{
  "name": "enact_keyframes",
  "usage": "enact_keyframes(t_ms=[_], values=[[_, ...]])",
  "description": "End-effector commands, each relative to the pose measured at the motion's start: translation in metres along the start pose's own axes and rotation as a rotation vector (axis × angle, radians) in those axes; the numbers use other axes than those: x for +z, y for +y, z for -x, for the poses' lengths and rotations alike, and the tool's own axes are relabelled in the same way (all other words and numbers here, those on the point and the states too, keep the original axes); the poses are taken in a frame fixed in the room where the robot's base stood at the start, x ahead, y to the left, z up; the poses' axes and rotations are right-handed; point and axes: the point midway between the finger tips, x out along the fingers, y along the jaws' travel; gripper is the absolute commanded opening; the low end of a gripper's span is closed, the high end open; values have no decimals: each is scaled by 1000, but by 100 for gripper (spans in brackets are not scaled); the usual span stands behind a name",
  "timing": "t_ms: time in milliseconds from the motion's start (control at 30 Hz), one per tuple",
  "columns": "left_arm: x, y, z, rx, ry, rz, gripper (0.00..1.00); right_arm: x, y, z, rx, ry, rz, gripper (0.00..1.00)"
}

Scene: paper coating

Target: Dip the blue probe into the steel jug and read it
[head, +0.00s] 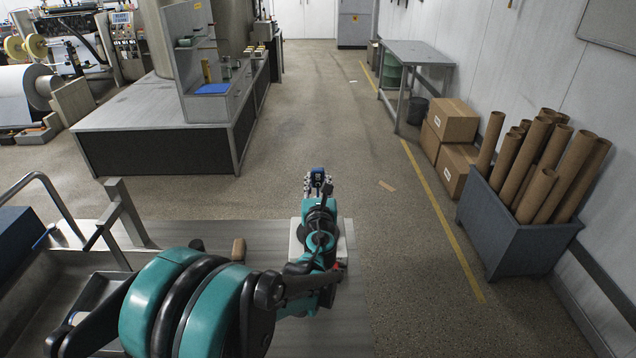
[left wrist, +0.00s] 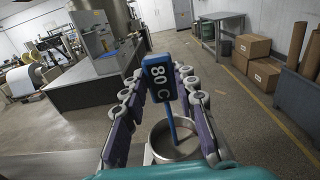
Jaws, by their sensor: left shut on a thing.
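The blue probe (left wrist: 159,78) stands between the fingers of my left gripper (left wrist: 163,99) in the left wrist view. In the head view the left gripper (head: 318,184) is shut on the probe, whose blue top (head: 318,173) shows between the fingers. The jug is hidden by my arm there. My right gripper is not in view.
A pale square plate (head: 297,242) lies under my left arm on the grey bench (head: 215,236). A metal sink-like basin (head: 55,262) with rails is at left. Beyond are a workbench (head: 160,116), boxes (head: 454,118) and a bin of cardboard tubes (head: 505,225). The floor ahead is mostly clear.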

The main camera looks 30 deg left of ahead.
Motion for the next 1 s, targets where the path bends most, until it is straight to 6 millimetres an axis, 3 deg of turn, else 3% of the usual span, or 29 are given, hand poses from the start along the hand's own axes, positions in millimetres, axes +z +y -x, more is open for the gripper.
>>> enact_keyframes(t_ms=[1000], values=[[78, 0, 0, 0, 0, 0, 5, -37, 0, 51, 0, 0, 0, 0]])
